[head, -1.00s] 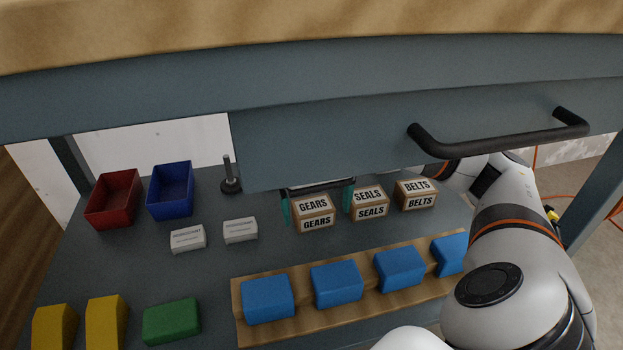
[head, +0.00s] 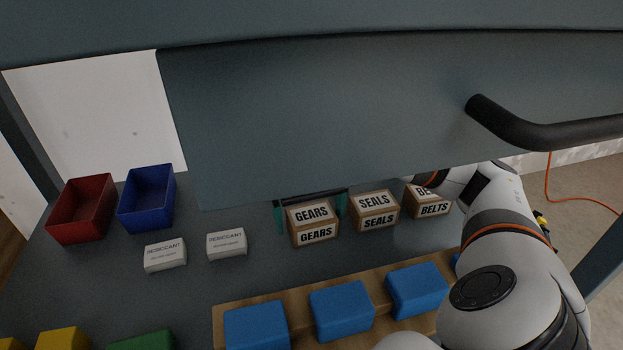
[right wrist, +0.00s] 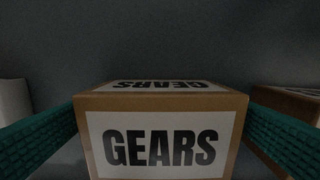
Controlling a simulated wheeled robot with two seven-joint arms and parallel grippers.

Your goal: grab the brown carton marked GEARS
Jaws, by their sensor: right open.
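The brown carton marked GEARS (head: 313,224) stands on the grey shelf, left of the SEALS carton. It fills the middle of the right wrist view (right wrist: 160,140). My right gripper (head: 309,205) is open, with one green finger on each side of the GEARS carton. In the right wrist view, the fingers (right wrist: 160,128) flank the box; narrow gaps seem to show, and contact is hard to tell. The drawer front above hides most of the gripper in the head view. My left gripper is not in view.
The SEALS carton (head: 374,211) stands close on the right, then the BELTS carton (head: 432,209), partly behind my right arm. White desiccant boxes (head: 227,244), blue blocks on a wooden rail (head: 290,294), and red (head: 82,210) and blue (head: 147,198) bins stand around. A drawer with black handle (head: 550,130) overhangs.

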